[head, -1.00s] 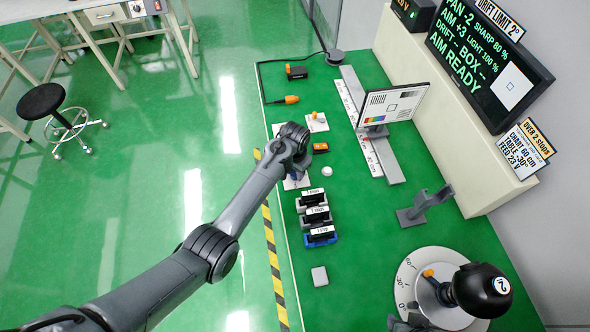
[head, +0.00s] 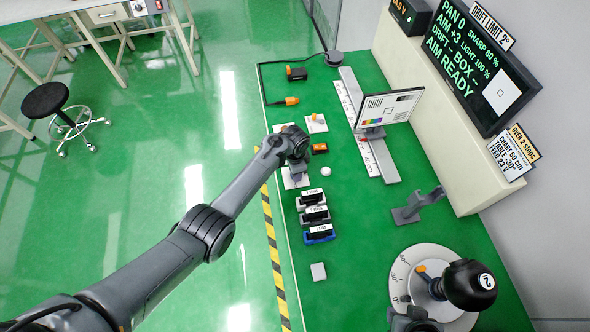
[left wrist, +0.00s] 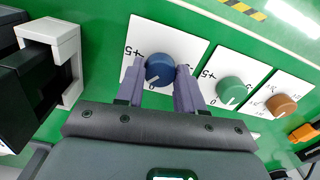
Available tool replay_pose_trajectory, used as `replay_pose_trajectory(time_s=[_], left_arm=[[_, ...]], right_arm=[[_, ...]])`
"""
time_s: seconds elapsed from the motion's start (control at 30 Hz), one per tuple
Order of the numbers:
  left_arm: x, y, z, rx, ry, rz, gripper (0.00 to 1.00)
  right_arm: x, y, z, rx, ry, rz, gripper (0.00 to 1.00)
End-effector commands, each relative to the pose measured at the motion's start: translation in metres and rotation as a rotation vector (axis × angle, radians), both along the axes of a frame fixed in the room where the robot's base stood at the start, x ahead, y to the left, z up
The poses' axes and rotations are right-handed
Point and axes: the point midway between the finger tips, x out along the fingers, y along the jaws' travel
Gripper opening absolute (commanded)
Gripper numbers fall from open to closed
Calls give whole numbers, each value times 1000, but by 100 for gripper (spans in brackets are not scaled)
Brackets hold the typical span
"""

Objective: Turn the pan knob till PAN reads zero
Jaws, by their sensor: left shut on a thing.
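In the left wrist view my left gripper (left wrist: 160,88) is shut on a blue knob (left wrist: 159,70). The knob sits on a white card with a marked scale (left wrist: 193,47), its white pointer line near the 0. In the head view my left arm reaches down over this knob and hides it; the card's edge (head: 294,180) shows beside the gripper. The display (head: 470,62) reads PAN 0, AIM +3 and AIM READY. A black camera ball marked 2 (head: 462,285) stands on a round dial (head: 402,268).
A green knob (left wrist: 231,90) and a brown knob (left wrist: 282,105) stand beside the blue one on their own cards. Several labelled blocks (head: 317,214) lie nearer on the bench. A test chart (head: 402,103) stands on a rail.

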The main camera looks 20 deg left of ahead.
Motion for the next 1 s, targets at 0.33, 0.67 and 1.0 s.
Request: replay_pose_trajectory(time_s=[0.33,0.67,1.0], left_arm=[[0,0,-1,0,0,-25,7],[0,0,-1,0,0,-24,59],[0,0,1,0,0,-24,63]], right_arm=[[0,0,1,0,0,0,43],[0,0,0,0,1,0,43],[0,0,1,0,1,0,43]])
